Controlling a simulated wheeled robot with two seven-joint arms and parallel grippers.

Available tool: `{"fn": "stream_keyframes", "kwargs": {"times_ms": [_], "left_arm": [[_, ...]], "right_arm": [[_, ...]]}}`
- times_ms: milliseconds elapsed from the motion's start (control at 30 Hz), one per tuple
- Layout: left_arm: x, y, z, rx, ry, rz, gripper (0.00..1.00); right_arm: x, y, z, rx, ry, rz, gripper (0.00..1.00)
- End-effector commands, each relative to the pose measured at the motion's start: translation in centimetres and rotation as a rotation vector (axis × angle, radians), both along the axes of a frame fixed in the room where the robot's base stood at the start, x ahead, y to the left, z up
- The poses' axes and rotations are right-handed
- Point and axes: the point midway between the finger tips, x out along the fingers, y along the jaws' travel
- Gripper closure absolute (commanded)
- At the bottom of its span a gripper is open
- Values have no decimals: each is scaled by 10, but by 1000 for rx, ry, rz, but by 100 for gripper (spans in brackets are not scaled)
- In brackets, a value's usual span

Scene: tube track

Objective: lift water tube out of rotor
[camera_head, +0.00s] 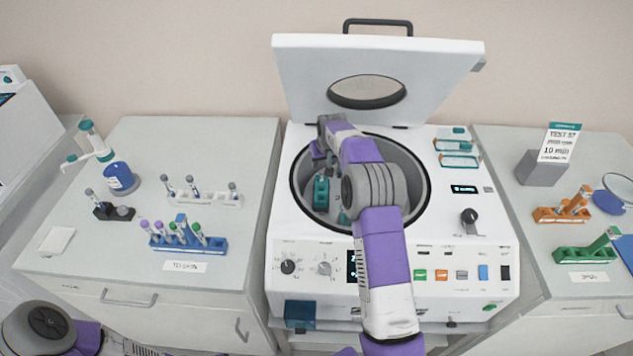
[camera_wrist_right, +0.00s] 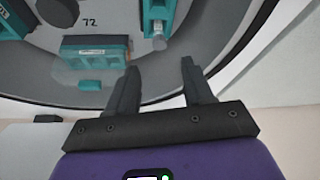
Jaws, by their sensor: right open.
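The centrifuge (camera_head: 300,240) stands open, and its rotor bowl holds teal buckets (camera_head: 321,192). In the right wrist view, one teal bucket (camera_wrist_right: 152,8) at the top holds a tube with a pale, clear end (camera_wrist_right: 158,42). I cannot tell for sure that it is the water tube. My right gripper (camera_wrist_right: 160,82) is open and empty, its fingers pointing toward the rotor, short of the tube. In the head view my right arm reaches over the bowl and hides part of the rotor. My left gripper is out of view.
The raised lid (camera_head: 430,75) stands behind the bowl. The left bench holds a blue rack (camera_head: 190,243) of tubes, a white rack (camera_head: 205,198) and a pipette stand. The right bench holds an orange rack (camera_head: 560,215) and a green rack (camera_head: 585,257).

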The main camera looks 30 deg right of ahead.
Motion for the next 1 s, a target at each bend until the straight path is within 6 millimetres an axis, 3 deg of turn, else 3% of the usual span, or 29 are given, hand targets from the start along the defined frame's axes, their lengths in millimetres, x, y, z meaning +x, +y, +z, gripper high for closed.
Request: {"fn": "stream_keyframes", "kwargs": {"times_ms": [367,600,933,1000], "left_arm": [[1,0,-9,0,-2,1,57],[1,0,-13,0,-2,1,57],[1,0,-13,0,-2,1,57],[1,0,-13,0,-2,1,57]], "right_arm": [[8,-3,-39,1,2,0,49],[14,-5,-73,0,1,1,49],[18,-6,-79,1,0,1,49],[18,-6,-79,1,0,1,58]]}}
